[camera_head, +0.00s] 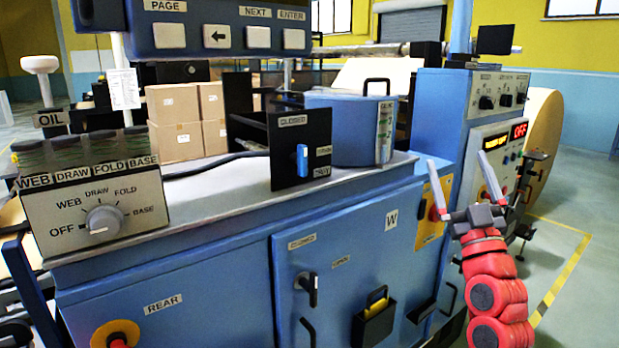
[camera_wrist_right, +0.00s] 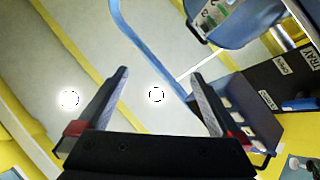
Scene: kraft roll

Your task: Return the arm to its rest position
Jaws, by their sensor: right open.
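My right gripper (camera_head: 463,182) is raised at the right of the head view, on my red right arm. Its two fingers point up and stand apart, with nothing between them. It is in front of the blue machine's control panel (camera_head: 497,150), and I cannot tell how far from it. In the right wrist view the gripper (camera_wrist_right: 158,95) also shows open and empty, with the ceiling and lights behind it. My left gripper is not in view.
A blue machine with a grey top (camera_head: 230,185) fills the middle. On it stand a black panel with a blue switch (camera_head: 300,150), a blue round container (camera_head: 345,130) and a dial box (camera_head: 95,210). Cardboard boxes (camera_head: 185,120) stand behind. Open floor (camera_head: 575,270) lies at the right.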

